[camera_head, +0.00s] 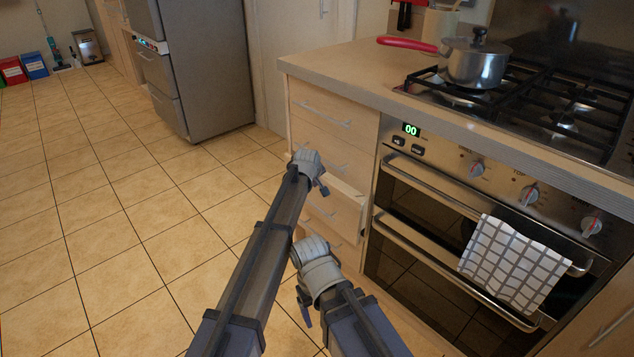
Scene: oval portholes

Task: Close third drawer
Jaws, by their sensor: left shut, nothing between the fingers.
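A light wood drawer stack (352,140) stands left of the oven, with bar handles on its fronts. The third drawer (345,213) from the top appears to stick out a little, its pale upper edge showing past the fronts above. My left gripper (322,187) is shut and empty in front of the stack, by the upper left of the third drawer; whether it touches the drawer is unclear. Its wrist and arm hide part of the second and third fronts. My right gripper (305,308) hangs lower, in front of the bottom drawer (335,246); its finger opening is unclear.
The oven (440,215) with a checked towel (515,265) on its handle stands right of the drawers. A pot (477,65) with a red handle sits on the hob above. A grey fridge (205,60) stands at the back left. The tiled floor on the left is clear.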

